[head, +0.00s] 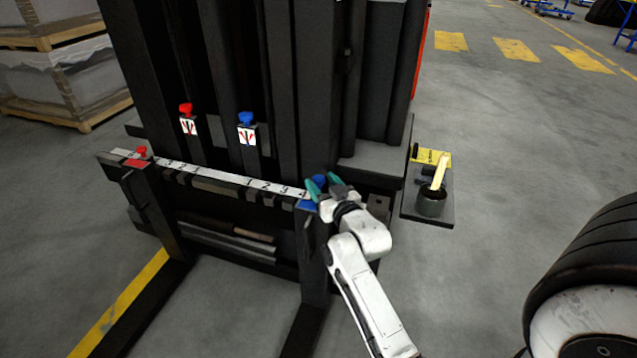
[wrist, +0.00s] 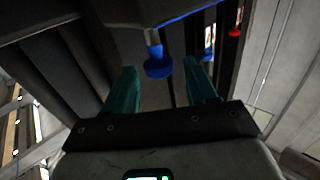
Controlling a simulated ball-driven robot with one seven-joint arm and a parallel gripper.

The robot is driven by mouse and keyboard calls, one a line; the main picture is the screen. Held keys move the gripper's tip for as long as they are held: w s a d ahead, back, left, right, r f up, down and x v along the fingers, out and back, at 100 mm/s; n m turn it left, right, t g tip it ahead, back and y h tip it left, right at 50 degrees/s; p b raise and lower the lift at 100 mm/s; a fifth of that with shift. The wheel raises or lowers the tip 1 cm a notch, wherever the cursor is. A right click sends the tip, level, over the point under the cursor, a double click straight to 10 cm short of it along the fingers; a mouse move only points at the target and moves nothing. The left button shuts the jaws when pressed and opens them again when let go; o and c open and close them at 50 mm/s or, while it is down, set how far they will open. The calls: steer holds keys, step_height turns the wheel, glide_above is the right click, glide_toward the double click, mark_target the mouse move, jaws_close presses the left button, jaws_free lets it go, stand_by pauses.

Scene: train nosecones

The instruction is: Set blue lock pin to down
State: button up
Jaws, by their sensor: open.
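The blue lock pin (head: 319,180) sits on top of the right fork's hanger, at the right end of the carriage bar, beside a blue patch. In the wrist view its round blue knob (wrist: 158,66) shows with a short pale length of shaft between it and the dark hanger. My gripper (head: 324,184) is at the pin, and its green fingers stand apart on both sides of the knob. In the wrist view my gripper (wrist: 161,85) is open, with the knob between and slightly beyond the fingertips. I see no clear contact.
A red lock pin (head: 141,151) stands on the left fork's hanger. Red (head: 186,108) and blue (head: 246,117) knobs with white labels stand behind the numbered bar (head: 230,178). A side plate with a dark cup (head: 431,203) is at right. A large tyre (head: 590,265) stands at lower right.

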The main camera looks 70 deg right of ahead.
steer(key=shift+x, duration=1.3)
jaws_close()
